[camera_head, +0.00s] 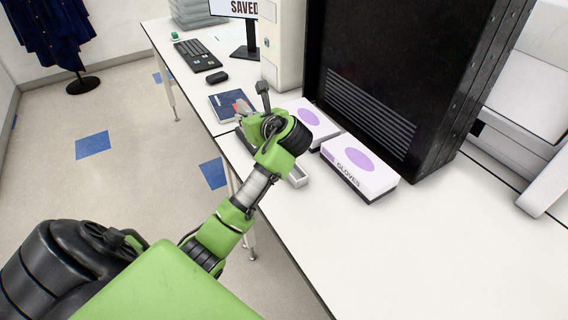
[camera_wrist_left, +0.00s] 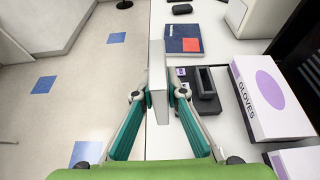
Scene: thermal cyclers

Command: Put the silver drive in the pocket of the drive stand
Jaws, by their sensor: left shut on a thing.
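My left gripper (camera_wrist_left: 158,94) is shut on the silver drive (camera_wrist_left: 157,72), a pale grey slab seen nearly edge-on between the teal fingers in the left wrist view. The drive shows near the bench's left edge, to the left of the drive stand. The drive stand (camera_wrist_left: 207,84) is a dark block with an upright slotted part and a small purple label on its base. The drive is apart from the pocket. In the head view my left gripper (camera_head: 262,98) is over the bench; it and the arm hide much of the stand and drive. My right gripper is not in view.
Glove boxes (camera_head: 360,167) stand to the right, before a large black cabinet (camera_head: 375,75). A dark blue book (camera_head: 228,103), a mouse (camera_head: 215,77) and a keyboard (camera_head: 196,55) lie beyond. The front bench (camera_head: 420,250) is clear.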

